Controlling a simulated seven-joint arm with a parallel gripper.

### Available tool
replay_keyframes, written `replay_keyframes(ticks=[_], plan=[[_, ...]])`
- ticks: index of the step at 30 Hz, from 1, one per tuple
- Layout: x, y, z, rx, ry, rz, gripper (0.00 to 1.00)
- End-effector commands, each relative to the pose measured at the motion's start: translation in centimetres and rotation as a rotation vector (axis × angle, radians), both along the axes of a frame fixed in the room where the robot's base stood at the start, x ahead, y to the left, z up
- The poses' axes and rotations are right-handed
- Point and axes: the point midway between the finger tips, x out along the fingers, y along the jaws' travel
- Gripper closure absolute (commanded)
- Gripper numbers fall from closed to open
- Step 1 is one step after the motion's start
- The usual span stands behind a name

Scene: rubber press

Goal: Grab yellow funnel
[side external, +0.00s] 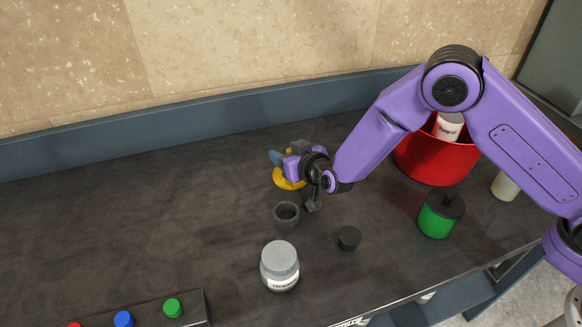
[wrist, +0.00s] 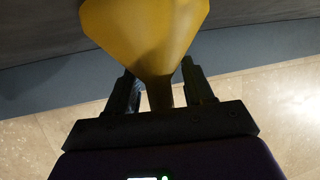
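The yellow funnel (side external: 281,181) is partly hidden behind my gripper (side external: 277,160) in the side external view, near the middle of the dark worktop. In the wrist view the funnel (wrist: 145,30) fills the top centre, with its wide cone away from the palm and its narrow stem toward it. My gripper (wrist: 160,80) has one finger on each side of the stem. Narrow gaps show between the stem and the fingers, so it looks open around the stem and not clamped on it.
A small dark cup (side external: 287,216), a grey-lidded jar (side external: 280,266) and a black cylinder (side external: 349,238) stand in front of my gripper. A green container (side external: 440,215) and a red bucket (side external: 430,165) are at right. A button panel (side external: 195,303) lies front left. The left worktop is clear.

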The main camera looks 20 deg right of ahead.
Motion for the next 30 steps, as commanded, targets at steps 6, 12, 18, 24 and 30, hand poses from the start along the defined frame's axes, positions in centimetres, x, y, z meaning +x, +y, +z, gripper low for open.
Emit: replay_keyframes(ticks=[6, 12, 18, 24, 30], plan=[[0.0, 0.0, 0.0, 0.0, 0.0, 0.0, 1.0], [0.0, 0.0, 0.0, 0.001, -0.001, 0.0, 1.0], [0.0, 0.0, 0.6, 0.001, -0.002, 0.0, 1.0], [0.0, 0.1, 2.8, 0.004, -0.003, 0.0, 1.0], [-2.0, -1.1, 6.1, 0.003, -0.003, 0.001, 1.0]])
